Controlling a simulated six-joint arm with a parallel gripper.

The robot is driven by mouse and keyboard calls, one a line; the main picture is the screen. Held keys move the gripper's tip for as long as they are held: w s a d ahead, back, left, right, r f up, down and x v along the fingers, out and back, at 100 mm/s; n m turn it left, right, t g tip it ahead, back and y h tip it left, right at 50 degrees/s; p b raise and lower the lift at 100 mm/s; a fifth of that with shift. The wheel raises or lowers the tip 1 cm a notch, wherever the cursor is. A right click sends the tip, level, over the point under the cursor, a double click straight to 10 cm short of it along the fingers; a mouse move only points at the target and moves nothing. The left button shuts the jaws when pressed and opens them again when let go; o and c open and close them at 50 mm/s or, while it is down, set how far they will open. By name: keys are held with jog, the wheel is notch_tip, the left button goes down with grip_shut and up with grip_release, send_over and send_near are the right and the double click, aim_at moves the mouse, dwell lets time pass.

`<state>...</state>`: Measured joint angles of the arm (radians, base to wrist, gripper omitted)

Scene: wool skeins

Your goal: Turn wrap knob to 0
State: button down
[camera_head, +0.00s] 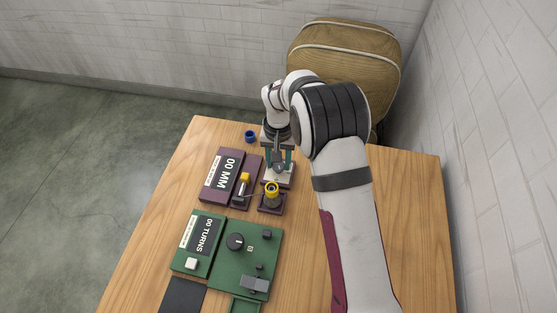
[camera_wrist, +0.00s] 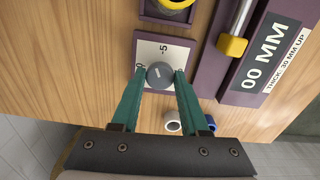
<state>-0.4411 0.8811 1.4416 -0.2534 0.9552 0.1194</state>
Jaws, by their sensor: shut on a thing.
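The wrap knob (camera_wrist: 159,76) is a round grey knob on a pale dial plate (camera_wrist: 176,57) with a purple edge. A 0 and a 5 are printed beside the knob in the wrist view. A faint light mark shows on its top, but I cannot tell exactly which number it points to. My gripper (camera_wrist: 160,78) has green fingers, shut on the knob from both sides. In the head view my gripper (camera_head: 280,165) is over the dial plate (camera_head: 283,182) and hides much of the knob.
A purple 00 MM panel (camera_head: 223,174) with a yellow-tipped lever (camera_head: 244,178) and a yellow-topped post (camera_head: 271,188) stand close by. A green 00 TURNS panel (camera_head: 200,237) and black knob (camera_head: 235,241) are nearer. A blue ring (camera_head: 250,136) lies behind. The table's right side is largely bare.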

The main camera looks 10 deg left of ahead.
aim_at(278, 165)
jog(key=n, duration=1.2)
jog(key=shift+n, duration=0.3)
dwell(0.3)
jog(key=shift+c, duration=2.1)
grip_release()
notch_tip(278, 165, up, 16)
